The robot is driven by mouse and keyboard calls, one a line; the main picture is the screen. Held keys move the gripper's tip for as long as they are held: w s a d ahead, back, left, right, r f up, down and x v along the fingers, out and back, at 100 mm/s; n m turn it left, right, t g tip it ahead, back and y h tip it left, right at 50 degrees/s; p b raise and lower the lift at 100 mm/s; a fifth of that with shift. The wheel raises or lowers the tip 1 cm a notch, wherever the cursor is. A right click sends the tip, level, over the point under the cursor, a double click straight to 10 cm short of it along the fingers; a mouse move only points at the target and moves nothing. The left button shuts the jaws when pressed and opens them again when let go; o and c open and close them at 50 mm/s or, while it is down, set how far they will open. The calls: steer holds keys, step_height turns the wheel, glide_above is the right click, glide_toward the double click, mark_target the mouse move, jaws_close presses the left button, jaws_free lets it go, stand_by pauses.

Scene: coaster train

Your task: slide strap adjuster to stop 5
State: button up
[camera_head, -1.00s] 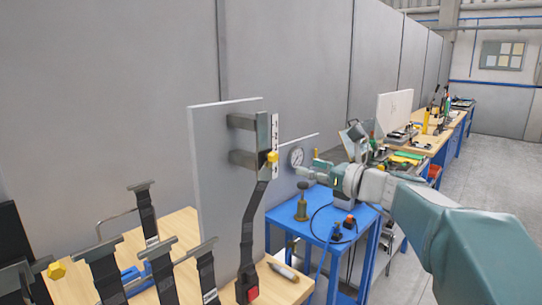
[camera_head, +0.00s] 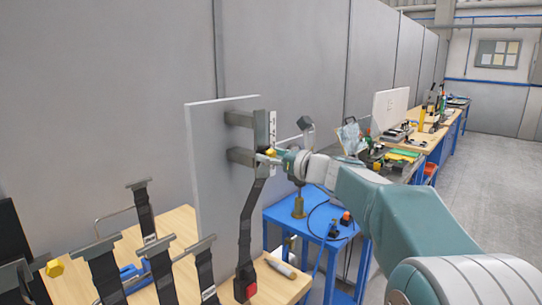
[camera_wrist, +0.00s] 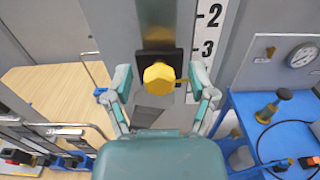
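The strap adjuster has a yellow knob (camera_wrist: 158,77) on a dark block, mounted on a grey upright rail (camera_wrist: 135,30). In the head view the knob (camera_head: 270,152) is partly hidden by my gripper (camera_head: 275,159). A white scale strip (camera_wrist: 210,30) beside the rail shows the numbers 2 and 3; the block sits near the 3. Other stop numbers are not readable. My gripper (camera_wrist: 160,82) is open, with one finger on each side of the knob and visible gaps to it. A black strap (camera_head: 247,225) hangs below the rail to a red buckle (camera_head: 250,289).
A grey panel (camera_head: 205,150) stands behind the rail on a wooden bench (camera_head: 180,225). Several other straps with metal bars stand at the left. A blue table (camera_head: 283,213) with a brass-coloured tool and a cable is on the right; a gauge (camera_wrist: 302,55) is near it.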

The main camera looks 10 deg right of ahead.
jaws_close()
steer(key=shift+f, duration=1.45)
steer(key=shift+o, duration=1.3)
jaws_free()
steer(key=v, duration=1.2)
